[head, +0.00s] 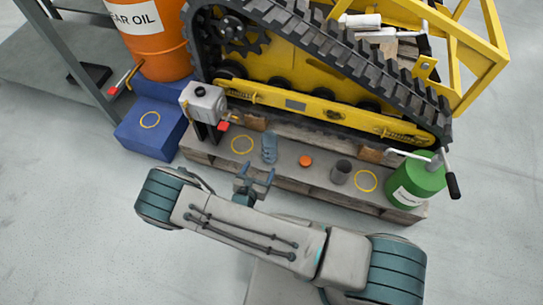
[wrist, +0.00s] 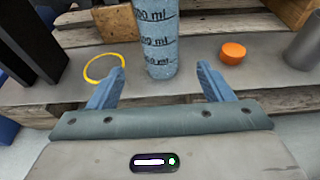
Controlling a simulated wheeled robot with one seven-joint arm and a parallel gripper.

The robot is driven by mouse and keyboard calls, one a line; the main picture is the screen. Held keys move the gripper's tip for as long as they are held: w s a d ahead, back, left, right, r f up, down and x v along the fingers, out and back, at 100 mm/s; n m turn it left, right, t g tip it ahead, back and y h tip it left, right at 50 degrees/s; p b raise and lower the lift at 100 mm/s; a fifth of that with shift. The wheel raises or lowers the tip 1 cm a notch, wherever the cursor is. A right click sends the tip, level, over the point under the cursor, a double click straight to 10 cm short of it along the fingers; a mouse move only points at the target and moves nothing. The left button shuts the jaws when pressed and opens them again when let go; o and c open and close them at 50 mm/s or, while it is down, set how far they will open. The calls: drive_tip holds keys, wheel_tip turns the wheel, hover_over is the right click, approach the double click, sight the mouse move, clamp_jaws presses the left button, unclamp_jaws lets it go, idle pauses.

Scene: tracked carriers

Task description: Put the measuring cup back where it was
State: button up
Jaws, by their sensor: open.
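The measuring cup (head: 269,148) is a blue, clear-looking cylinder with dark ml marks. It stands upright on the grey top of the pallet (head: 315,176), between a yellow ring and an orange cap. It also shows in the wrist view (wrist: 156,38), its top cut off by the frame. My gripper (head: 257,177) is open and empty in front of the cup. In the wrist view its two blue fingers (wrist: 160,78) point toward the cup, one to each side of its lower part.
Yellow rings mark the pallet left of the cup (head: 242,145), the pallet's right part (head: 366,181) and a blue block (head: 150,120). An orange cap (head: 305,161), a grey cylinder (head: 341,172) and a green can (head: 416,180) stand rightward. The yellow tracked carrier (head: 310,112) rises behind.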

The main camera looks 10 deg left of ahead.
drive_tip(key=w+d+r+m+g+h, duration=0.3)
drive_tip(key=d+r+m+g+h, duration=0.15)
drive_tip(key=d+r+m, duration=0.45)
drive_tip(key=w+d+r+m+g+h, duration=0.4)
drive_tip(key=d+r+m, duration=0.4)
drive_tip(key=r, duration=0.4)
drive_tip(key=s+d+r+m+g+y, duration=0.2)
drive_tip(key=s+d+r+m+y, duration=0.3)
drive_tip(key=r+m, duration=0.4)
drive_tip(key=s+d+r+m+g+y, duration=0.3)
drive_tip(key=s+d+r+m+y, duration=0.1)
drive_tip(key=s+d+r+m, duration=0.4)
wheel_tip(320, 180, up, 3)
drive_tip(key=shift+s+d+f+m+y, duration=0.15)
drive_tip(key=shift+s+m+y, duration=0.3)
drive_tip(key=shift+s, duration=0.4)
